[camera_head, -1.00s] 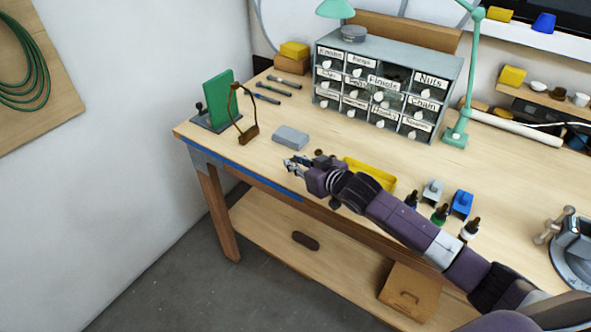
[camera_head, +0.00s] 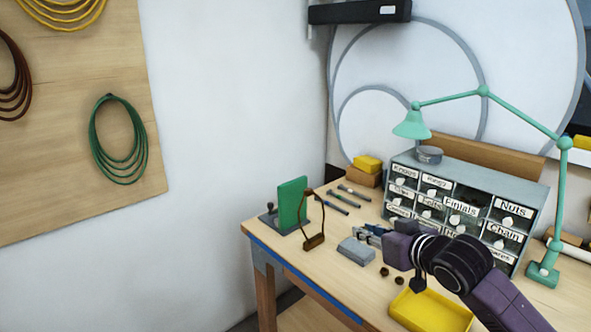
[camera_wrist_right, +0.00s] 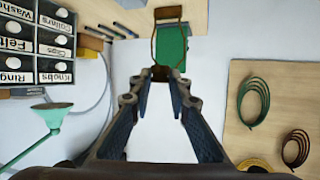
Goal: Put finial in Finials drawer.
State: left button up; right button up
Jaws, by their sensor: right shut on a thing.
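My right gripper (camera_head: 368,235) reaches in from the lower right, above the bench beside a grey block. In the right wrist view its fingertips (camera_wrist_right: 160,78) close on a small dark brown piece (camera_wrist_right: 160,72), which seems to be the finial; its shape is hard to make out. The Finials drawer (camera_head: 461,208) is in the grey drawer cabinet (camera_head: 490,178) at the back of the bench, and looks shut. The gripper is in front of and left of that drawer, apart from it. My left gripper is not in view.
A green plate stand (camera_head: 292,204) and a brown wire loop piece (camera_head: 313,242) stand at the bench's left. The grey block (camera_head: 356,251), two small brown pieces (camera_head: 392,276) and a yellow tray (camera_head: 430,312) lie near the gripper. A green lamp (camera_head: 412,126) overhangs the cabinet.

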jog(key=s+f+n+g+y, duration=0.1)
jog(key=s+f+n+y, duration=0.1)
jog(key=s+f, duration=0.3)
jog(key=s+f+n+g+y, duration=0.1)
jog(key=s+f+n+y, duration=0.15)
jog(key=s, duration=0.45)
jog(key=s+a+r+n+g+y, duration=0.1)
jog(key=s+a+n+g+y, duration=0.1)
jog(key=s, duration=1.1)
jog(key=shift+s+n+g, duration=0.2)
jog(key=shift+n+g, duration=0.2)
jog(key=shift+n, duration=0.15)
jog(key=shift+y, duration=0.25)
